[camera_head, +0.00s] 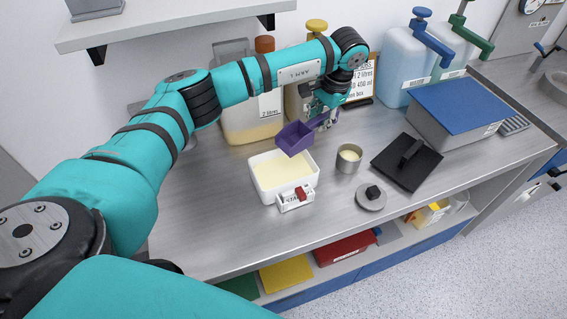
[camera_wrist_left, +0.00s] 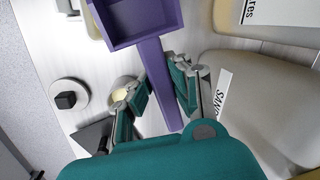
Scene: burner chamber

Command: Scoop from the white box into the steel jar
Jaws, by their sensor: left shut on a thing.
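My left gripper (camera_head: 325,117) is shut on the handle of a purple scoop (camera_head: 294,138). The scoop is held above the back right of the white box (camera_head: 256,191), and its tray looks empty in the wrist view (camera_wrist_left: 137,18). The white box is open, holds pale yellow material and has a label with a red clip in front. The steel jar (camera_head: 346,164) stands open to the right of the box, with pale yellow material inside. In the wrist view the jar is partly hidden behind a gripper finger. My right gripper is not in view.
A round lid with a black knob (camera_head: 371,197) lies in front of the jar. A black square lid (camera_head: 406,165) lies to its right. A blue-topped grey box (camera_head: 458,108) stands further right. Large containers (camera_head: 249,121) stand behind. The bench front edge is clear.

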